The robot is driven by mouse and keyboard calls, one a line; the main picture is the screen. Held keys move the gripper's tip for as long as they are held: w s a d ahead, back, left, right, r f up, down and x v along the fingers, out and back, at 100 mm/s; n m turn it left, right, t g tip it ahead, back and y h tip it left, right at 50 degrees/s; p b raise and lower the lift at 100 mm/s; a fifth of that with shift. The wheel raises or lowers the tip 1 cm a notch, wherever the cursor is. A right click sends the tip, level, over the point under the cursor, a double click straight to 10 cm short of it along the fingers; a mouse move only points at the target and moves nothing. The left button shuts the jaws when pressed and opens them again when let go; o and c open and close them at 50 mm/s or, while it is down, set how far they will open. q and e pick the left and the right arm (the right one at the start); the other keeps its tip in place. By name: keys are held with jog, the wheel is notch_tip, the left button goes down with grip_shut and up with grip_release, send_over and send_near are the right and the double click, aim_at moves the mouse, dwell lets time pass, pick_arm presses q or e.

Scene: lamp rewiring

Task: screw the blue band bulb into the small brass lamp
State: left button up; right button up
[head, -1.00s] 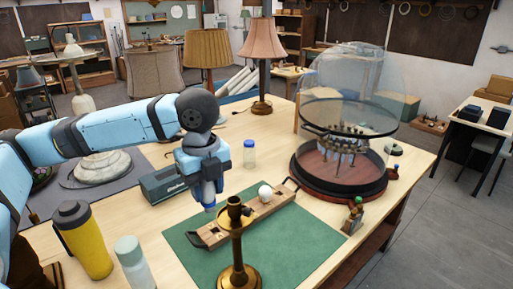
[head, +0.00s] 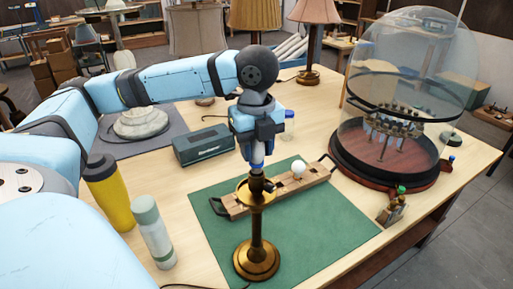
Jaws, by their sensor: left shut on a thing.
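The small brass lamp (head: 256,225) stands upright on the green mat, with its round base, stem, dish and dark socket at the top. My left gripper (head: 257,154) is directly above the socket, pointing down. It is shut on a small pale and blue thing, which looks like the blue band bulb (head: 257,162). Most of the bulb is hidden by the fingers. Its lower end is at or just above the socket; I cannot tell whether it touches or sits inside. My right gripper is not in view.
A wooden rack (head: 235,207) with a round white bulb (head: 298,169) lies behind the lamp on the green mat (head: 330,225). A glass dome (head: 400,100) stands right. A yellow bottle (head: 108,190) and a pale bottle (head: 152,232) stand left. The mat's right side is clear.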

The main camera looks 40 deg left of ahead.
pick_arm(q)
jog(key=shift+f, duration=0.8)
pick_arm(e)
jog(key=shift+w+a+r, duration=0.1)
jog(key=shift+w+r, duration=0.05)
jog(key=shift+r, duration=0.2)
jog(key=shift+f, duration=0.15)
pick_arm(q)
jog(key=shift+p, duration=0.3)
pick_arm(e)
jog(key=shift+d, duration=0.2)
pick_arm(q)
jog(key=shift+p, duration=0.4)
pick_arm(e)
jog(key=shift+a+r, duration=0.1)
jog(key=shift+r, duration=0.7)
pick_arm(q)
jog(key=shift+f+p, duration=0.2)
jog(key=shift+p, duration=0.25)
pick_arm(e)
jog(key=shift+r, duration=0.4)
